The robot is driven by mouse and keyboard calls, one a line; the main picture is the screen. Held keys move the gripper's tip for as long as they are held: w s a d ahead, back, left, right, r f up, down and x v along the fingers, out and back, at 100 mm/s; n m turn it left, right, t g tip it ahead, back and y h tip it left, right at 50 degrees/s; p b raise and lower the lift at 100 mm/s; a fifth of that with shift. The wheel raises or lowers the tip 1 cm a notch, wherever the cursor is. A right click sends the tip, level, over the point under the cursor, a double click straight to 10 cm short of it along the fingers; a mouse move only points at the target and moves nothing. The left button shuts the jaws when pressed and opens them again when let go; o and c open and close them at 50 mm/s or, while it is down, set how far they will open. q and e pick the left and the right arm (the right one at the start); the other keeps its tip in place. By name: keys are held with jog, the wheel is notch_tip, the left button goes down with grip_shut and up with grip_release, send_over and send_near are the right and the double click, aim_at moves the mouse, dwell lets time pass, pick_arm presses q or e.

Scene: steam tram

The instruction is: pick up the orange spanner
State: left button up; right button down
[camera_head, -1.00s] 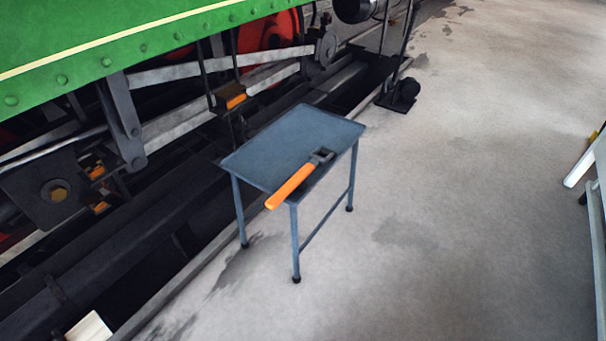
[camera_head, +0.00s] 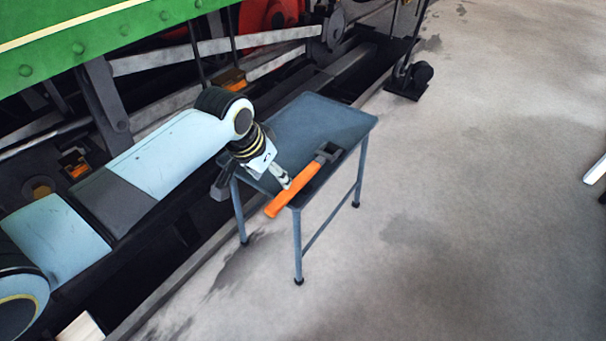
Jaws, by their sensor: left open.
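The orange spanner (camera_head: 294,193) lies on a small blue-grey metal table (camera_head: 318,121). Its dark jaw head points to the back right, and its orange handle end sticks out over the table's front edge. My left gripper (camera_head: 286,183) is open, with its fingertips right beside the orange handle on its left side. I cannot tell whether the fingers touch the handle. My left arm covers the left corner of the table.
The green steam tram (camera_head: 85,35) with its rods and wheels stands along the left, behind a dark pit. The table's back half is bare. The concrete floor (camera_head: 480,200) to the right is open. A dark stand (camera_head: 407,85) is at the back.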

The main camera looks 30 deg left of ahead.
pick_arm(q)
jog(key=b, duration=0.2)
send_over(285, 194)
jog(key=s, duration=0.2)
notch_tip(285, 194, down, 4)
jog(key=shift+s+a+f, duration=0.1)
jog(key=shift+f, duration=0.1)
jog(key=shift+w+f, duration=0.2)
jog(key=shift+f, duration=0.35)
jog(key=b+x, duration=0.2)
jog(key=x, duration=0.2)
jog(key=shift+f+b, duration=0.25)
jog(key=shift+b, duration=0.15)
jog(key=shift+r, duration=0.1)
pick_arm(e)
jog(key=f, duration=0.1)
jog(key=d+f, duration=0.1)
jog(key=w+d+f, duration=0.1)
jog(key=f, duration=0.1)
pick_arm(q)
jog(key=shift+c, duration=0.3)
grip_shut()
pick_arm(e)
jog(key=shift+s, duration=0.1)
